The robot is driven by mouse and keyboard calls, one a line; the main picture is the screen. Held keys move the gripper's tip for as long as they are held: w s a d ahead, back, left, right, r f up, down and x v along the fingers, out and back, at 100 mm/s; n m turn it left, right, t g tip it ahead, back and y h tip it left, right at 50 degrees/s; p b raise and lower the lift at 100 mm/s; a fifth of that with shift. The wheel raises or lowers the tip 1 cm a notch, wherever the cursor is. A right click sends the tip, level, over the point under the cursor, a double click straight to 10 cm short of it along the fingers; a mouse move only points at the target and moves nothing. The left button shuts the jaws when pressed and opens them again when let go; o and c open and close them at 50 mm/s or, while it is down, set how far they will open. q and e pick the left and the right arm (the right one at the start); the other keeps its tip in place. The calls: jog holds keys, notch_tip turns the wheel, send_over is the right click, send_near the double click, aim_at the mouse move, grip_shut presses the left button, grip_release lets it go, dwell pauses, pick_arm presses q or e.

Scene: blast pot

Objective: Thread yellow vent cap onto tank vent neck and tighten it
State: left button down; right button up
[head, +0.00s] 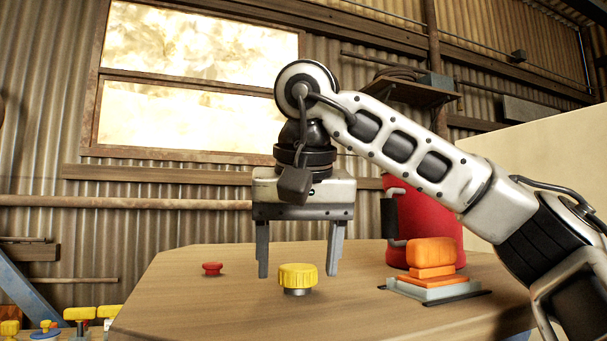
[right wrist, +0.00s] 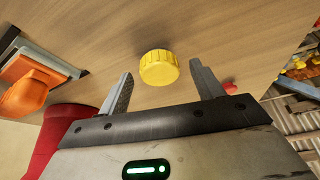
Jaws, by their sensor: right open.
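The yellow vent cap (head: 298,273), round with a ribbed rim, sits upright on a short grey metal neck (head: 298,292) on the wooden tabletop. I cannot tell how far it is threaded on. My right gripper (head: 299,276) points down with its fingers open, one on each side of the cap in the head view. The right wrist view also shows the cap (right wrist: 159,68) between and beyond the open fingertips (right wrist: 160,70), with clear gaps on both sides. Nothing is held. My left gripper is not in view.
A red knob (head: 212,269) stands left of the cap on the tabletop (head: 180,300). At right are an orange block (head: 432,252) on a grey base and a red cylinder (head: 440,215). Several yellow and blue items (head: 80,315) are low at left. Bare wood surrounds the cap.

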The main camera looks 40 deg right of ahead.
jog(key=p+v, duration=0.1)
jog(key=v, duration=1.4)
jog(key=shift+r, duration=0.4)
jog(key=shift+a, duration=0.1)
